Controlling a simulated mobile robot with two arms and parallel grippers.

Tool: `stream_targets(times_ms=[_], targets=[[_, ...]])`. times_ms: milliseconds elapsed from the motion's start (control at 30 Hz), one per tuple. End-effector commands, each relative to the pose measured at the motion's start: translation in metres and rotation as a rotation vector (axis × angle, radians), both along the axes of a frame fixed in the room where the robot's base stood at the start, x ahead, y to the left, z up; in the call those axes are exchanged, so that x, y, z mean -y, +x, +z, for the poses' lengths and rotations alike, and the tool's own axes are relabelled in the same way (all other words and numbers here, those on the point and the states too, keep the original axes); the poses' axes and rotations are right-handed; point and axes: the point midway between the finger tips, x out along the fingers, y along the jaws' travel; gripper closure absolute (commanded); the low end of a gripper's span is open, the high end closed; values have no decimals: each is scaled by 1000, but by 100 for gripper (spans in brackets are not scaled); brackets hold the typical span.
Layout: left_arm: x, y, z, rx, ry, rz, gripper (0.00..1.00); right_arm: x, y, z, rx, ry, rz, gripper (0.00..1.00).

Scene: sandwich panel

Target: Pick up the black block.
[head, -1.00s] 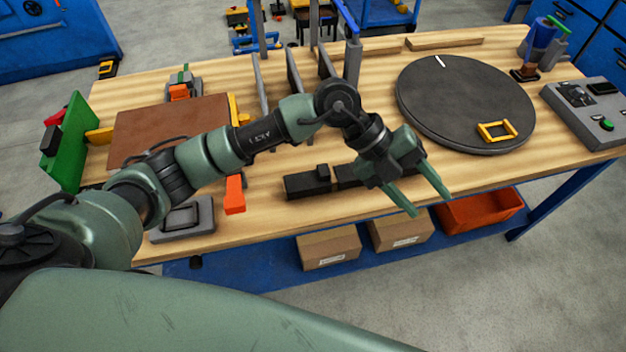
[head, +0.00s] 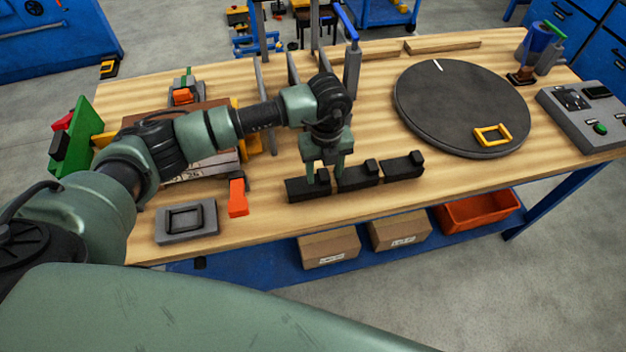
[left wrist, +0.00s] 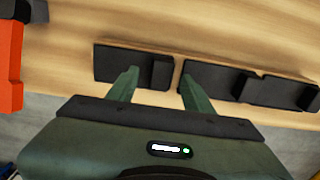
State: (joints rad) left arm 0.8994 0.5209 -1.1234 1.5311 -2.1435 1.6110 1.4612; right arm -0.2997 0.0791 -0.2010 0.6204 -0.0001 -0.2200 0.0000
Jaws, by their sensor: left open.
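Three black blocks stand in a row near the front edge of the wooden table: a left one (head: 303,190), a middle one (head: 357,179) and a right one (head: 400,169). Each has a raised part at its right end. My left gripper (head: 324,174) is open and points down over the left block's right end. In the left wrist view, the gripper (left wrist: 160,76) has one finger on each side of the left block's (left wrist: 112,65) raised part, with nothing clamped. Contact cannot be told. The middle block (left wrist: 210,78) lies just beyond the right finger. My right gripper is out of view.
An orange piece (head: 237,198) and a grey tray (head: 187,222) lie left of the blocks. A dark round turntable (head: 450,110) with a yellow frame (head: 491,134) is at right. Upright grey dividers (head: 293,68) stand behind my gripper.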

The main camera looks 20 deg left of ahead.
Motion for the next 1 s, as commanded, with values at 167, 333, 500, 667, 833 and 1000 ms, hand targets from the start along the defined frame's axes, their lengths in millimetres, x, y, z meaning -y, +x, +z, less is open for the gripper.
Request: stream_targets(times_ms=[167,333,500,667,833,1000], targets=[[0,1,-5,2,-1,0,49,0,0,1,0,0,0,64],[0,0,-5,2,-1,0,66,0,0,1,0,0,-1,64],[0,0,-5,1,-2,-1,100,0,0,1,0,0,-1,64],[0,0,-4,2,-1,-1,100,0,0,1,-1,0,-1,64],[1,1,-2,3,-2,-1,100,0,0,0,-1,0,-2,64],[0,2,12,5,-2,-1,100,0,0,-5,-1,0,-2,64]])
